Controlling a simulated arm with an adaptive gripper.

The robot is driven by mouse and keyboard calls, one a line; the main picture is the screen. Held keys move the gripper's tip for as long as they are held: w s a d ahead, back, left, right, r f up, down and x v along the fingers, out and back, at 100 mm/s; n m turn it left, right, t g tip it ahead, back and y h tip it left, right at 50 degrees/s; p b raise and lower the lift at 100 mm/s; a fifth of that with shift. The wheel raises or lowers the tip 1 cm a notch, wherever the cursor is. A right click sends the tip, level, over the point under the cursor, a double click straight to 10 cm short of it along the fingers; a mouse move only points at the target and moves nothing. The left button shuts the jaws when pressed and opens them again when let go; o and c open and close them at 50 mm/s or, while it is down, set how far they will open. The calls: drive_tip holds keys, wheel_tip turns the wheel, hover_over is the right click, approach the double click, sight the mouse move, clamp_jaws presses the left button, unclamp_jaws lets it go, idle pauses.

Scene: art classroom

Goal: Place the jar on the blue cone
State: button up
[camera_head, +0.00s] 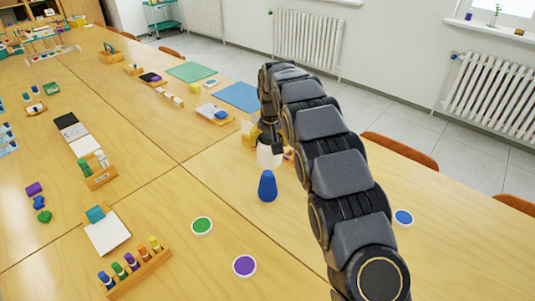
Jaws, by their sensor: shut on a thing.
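The blue cone (267,188) stands upright on the wooden table, left of my arm. A pale, whitish jar (268,157) shows directly above the cone's tip in the picture. My gripper (268,143) is shut on the jar from above, and its fingers are dark and small in this view. The jar looks upright. I cannot tell whether its underside touches the cone or is held above or behind it. My arm hides part of the table to the right.
Green (202,226), purple (244,265) and blue (403,217) discs lie on the table around the cone. A wooden peg rack (138,272) stands at front left. A blue sheet (238,97) lies farther back. Table around the cone's front is clear.

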drive_tip(key=shift+w+a+x, duration=0.1)
drive_tip(key=shift+w+x, duration=0.1)
drive_tip(key=shift+x, duration=1.05)
drive_tip(key=shift+w+a+x, duration=0.1)
drive_tip(key=shift+w+x, duration=0.1)
drive_tip(key=shift+x, duration=1.05)
drive_tip(key=shift+w+x, duration=0.2)
drive_tip(key=shift+x, duration=1.05)
drive_tip(key=o, duration=1.1)
drive_tip(key=shift+r, duration=0.1)
